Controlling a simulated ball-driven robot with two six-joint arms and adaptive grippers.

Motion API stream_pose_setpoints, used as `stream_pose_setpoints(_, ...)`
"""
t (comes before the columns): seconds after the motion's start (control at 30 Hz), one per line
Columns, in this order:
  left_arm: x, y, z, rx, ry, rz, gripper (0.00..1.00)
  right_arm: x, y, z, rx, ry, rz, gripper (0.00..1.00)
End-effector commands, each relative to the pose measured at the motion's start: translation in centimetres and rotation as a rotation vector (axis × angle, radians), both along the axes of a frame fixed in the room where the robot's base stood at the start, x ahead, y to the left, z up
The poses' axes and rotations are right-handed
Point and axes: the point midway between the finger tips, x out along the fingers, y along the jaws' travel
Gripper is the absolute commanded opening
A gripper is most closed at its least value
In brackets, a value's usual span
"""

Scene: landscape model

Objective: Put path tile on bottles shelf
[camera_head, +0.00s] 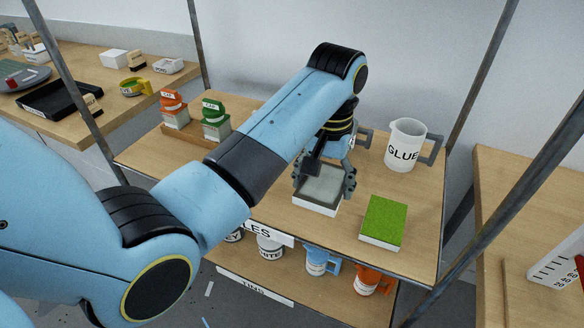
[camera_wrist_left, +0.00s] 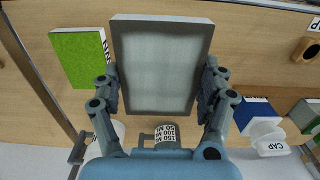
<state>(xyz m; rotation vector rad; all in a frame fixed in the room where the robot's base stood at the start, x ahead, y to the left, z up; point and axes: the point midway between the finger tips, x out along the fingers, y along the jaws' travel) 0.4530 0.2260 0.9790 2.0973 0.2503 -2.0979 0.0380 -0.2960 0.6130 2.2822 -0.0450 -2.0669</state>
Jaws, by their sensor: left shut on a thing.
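The path tile (camera_head: 318,203) is a grey-topped square slab with white sides. My left gripper (camera_head: 324,178) is shut on it, one finger on each side, and the tile also shows between the fingers in the left wrist view (camera_wrist_left: 158,62). The tile is level at the middle of the bottles shelf's (camera_head: 275,213) wooden top, near its front edge; I cannot tell whether it touches the board. The shelf's front label, ending in "LES" (camera_head: 257,231), is partly hidden by my left arm. My right gripper is not in view.
A green grass tile (camera_head: 383,221) lies just right of the path tile. A glue jug (camera_head: 405,144) stands behind it. Orange (camera_head: 173,108) and green (camera_head: 215,118) capped bottles stand at the left. Metal posts (camera_head: 480,75) frame the shelf. Tins (camera_head: 318,262) stand on the lower shelf.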

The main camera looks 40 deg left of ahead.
Motion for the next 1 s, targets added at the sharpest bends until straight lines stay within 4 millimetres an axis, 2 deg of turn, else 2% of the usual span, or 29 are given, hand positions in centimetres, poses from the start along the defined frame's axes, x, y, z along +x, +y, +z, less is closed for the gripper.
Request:
stream_pose_setpoints(0.03, 0.6, 1.4, -0.7, 0.005, 0.003, 0.002, 0.39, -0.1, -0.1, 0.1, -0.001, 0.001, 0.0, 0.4)
stream_pose_setpoints(0.2, 2.8, 4.8, -3.2, 0.002, 0.001, 0.002, 0.39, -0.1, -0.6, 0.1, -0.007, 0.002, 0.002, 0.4)
stream_pose_setpoints(0.37, 4.0, 6.9, -4.7, -0.001, 0.0, 0.002, 0.39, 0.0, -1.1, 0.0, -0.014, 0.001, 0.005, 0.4)
stream_pose_setpoints(0.5, 4.3, 7.4, -5.5, -0.003, 0.0, 0.001, 0.39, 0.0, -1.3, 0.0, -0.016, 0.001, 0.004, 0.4)
stream_pose_setpoints(0.73, 4.3, 7.4, -8.7, -0.003, 0.0, 0.0, 0.39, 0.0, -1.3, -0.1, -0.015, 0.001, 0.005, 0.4)
stream_pose_setpoints(1.0, 4.3, 7.4, -9.1, -0.003, -0.002, 0.0, 0.39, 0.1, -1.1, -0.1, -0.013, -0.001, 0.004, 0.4)
